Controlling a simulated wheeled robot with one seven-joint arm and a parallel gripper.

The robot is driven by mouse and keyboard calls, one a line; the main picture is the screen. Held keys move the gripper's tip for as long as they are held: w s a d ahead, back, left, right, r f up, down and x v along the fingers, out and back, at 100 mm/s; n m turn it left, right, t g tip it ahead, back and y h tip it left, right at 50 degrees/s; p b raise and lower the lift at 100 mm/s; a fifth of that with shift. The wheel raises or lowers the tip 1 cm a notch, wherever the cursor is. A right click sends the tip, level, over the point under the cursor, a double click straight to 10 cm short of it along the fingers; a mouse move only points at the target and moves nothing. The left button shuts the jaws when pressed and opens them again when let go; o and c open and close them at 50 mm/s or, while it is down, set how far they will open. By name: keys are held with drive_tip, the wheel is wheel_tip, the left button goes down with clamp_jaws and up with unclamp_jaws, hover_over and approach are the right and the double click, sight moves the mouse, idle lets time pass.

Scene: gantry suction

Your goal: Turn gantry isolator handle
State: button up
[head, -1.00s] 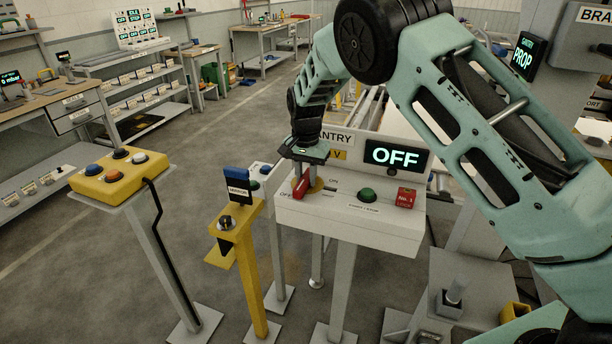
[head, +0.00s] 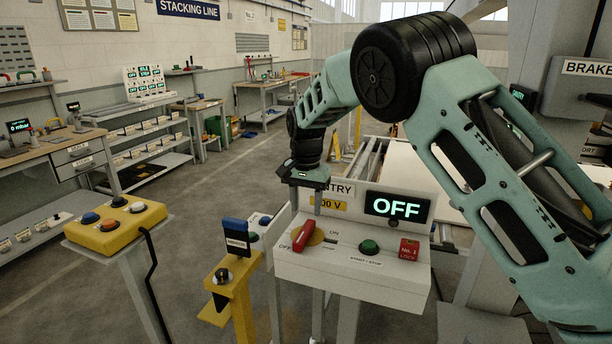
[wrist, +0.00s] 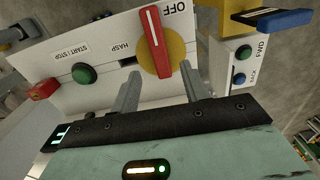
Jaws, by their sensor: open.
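The isolator handle is a red bar (head: 304,236) on a yellow disc (head: 317,238), at the left of the white gantry console (head: 350,268). It slants between the OFF and ON marks. In the wrist view the red handle (wrist: 154,42) has a white stripe, and its striped end lies near the OFF label. The console display (head: 397,207) reads OFF. My gripper (head: 318,212) is just above and behind the handle in the head view. In the wrist view my gripper (wrist: 160,72) is open, its two fingers apart with nothing between them, short of the handle's near end.
A green start/stop button (head: 369,247) and a red lock block (head: 409,249) sit right of the handle. A yellow post with a blue-topped tag (head: 237,240) stands close on the left. A yellow button box (head: 115,228) is farther left. Open floor lies behind.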

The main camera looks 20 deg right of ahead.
sight(306, 228)
wheel_tip(306, 228, up, 10)
drive_tip(key=b, duration=0.1)
drive_tip(key=shift+r, duration=0.2)
drive_tip(key=s+a+f+n+y, duration=0.1)
drive_tip(key=s+a+n, duration=0.25)
drive_tip(key=s, duration=0.65)
drive_tip(key=s+a+f+n, duration=0.2)
drive_tip(key=s+n, duration=0.2)
drive_tip(key=s, duration=0.6)
drive_tip(key=s+a+f+n+y, duration=0.1)
drive_tip(key=s+a+n, duration=0.2)
drive_tip(key=s, duration=0.8)
drive_tip(key=s+d+f+n, duration=0.1)
drive_tip(key=s+n, duration=0.1)
drive_tip(key=s, duration=0.3)
drive_tip(key=s+d+f+n+h, duration=0.1)
drive_tip(key=s+d+f+n, duration=0.1)
drive_tip(key=s, duration=0.3)
drive_tip(key=shift+f, duration=0.2)
drive_tip(key=shift+s, duration=0.1)
